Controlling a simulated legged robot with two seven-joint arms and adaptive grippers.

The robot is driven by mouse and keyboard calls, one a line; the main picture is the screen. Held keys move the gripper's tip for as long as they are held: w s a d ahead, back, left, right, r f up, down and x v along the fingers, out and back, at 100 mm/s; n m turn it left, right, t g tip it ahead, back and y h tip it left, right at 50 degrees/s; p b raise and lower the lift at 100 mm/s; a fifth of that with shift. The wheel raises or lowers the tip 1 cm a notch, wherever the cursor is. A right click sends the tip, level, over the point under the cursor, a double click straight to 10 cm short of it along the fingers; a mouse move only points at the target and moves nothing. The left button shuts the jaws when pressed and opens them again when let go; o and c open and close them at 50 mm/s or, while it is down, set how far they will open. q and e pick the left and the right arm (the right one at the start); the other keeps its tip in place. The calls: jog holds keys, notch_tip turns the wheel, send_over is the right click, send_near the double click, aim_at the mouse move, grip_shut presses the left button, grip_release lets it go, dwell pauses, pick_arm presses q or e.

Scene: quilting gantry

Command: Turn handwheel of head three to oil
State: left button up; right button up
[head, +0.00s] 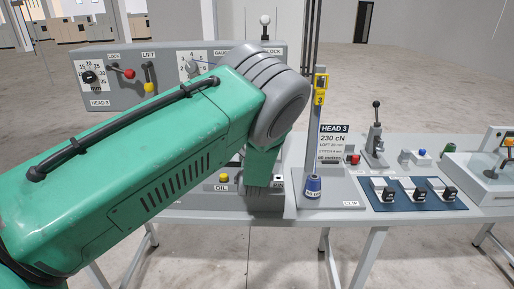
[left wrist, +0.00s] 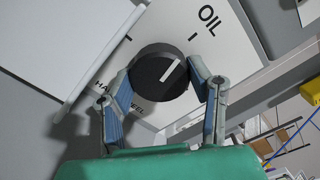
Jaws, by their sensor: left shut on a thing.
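The handwheel (left wrist: 160,75) is a round black knob with a white pointer line, on a pale plate lettered OIL and, partly covered, HANDWHEEL. The pointer slants up and right, close to the tick beside OIL. Another tick lies at the upper left of the knob. My left gripper (left wrist: 162,84) is shut on the knob, one blue-padded finger on each side. In the head view my green left arm crosses from the left and its wrist points down over the bench, hiding the knob and fingers. My right gripper is in neither view.
A grey HEAD 3 panel (head: 130,103) with levers and dials stands behind my arm. A post with a yellow tag (head: 320,83), a HEAD 3 card (head: 333,141) and a lever (head: 376,135) stand to the right.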

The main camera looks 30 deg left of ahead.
pick_arm(q)
jog(key=shift+f+m+b, duration=0.2)
jog(key=shift+m+b, duration=0.4)
jog(key=shift+m, duration=0.5)
jog(key=o, duration=1.1)
jog(key=shift+o, duration=0.2)
jog(key=shift+r, duration=0.1)
jog(key=shift+s+d, duration=0.1)
jog(key=shift+s, duration=0.05)
jog(key=v, duration=1.1)
jog(key=shift+s+d, duration=0.15)
jog(key=shift+s, duration=0.1)
